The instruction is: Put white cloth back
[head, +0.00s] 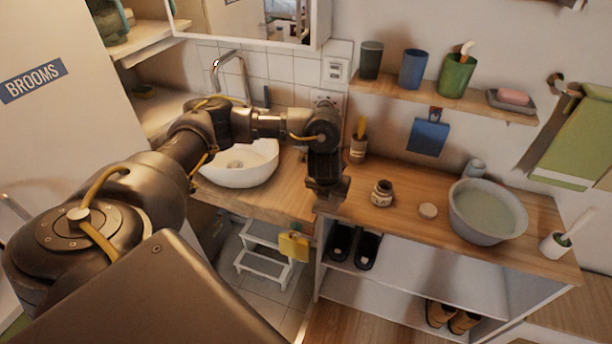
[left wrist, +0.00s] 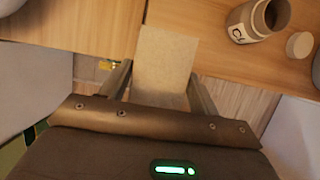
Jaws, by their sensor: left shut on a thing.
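My left gripper (head: 327,190) points down over the front edge of the wooden counter, between the sink and the small brown jar. In the left wrist view my left gripper (left wrist: 161,88) is shut on a flat, pale, off-white rectangular piece (left wrist: 166,58), which looks like the white cloth. It sticks out past the fingertips over the counter edge. In the head view the gripper and arm largely hide this piece. My right gripper is not in view.
A brown jar (head: 381,193) and a round lid (head: 428,210) stand right of the gripper, near a grey basin (head: 487,212). A white sink (head: 240,163) is left. A yellow item (head: 294,245) is below the counter, by a white step stool (head: 263,262).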

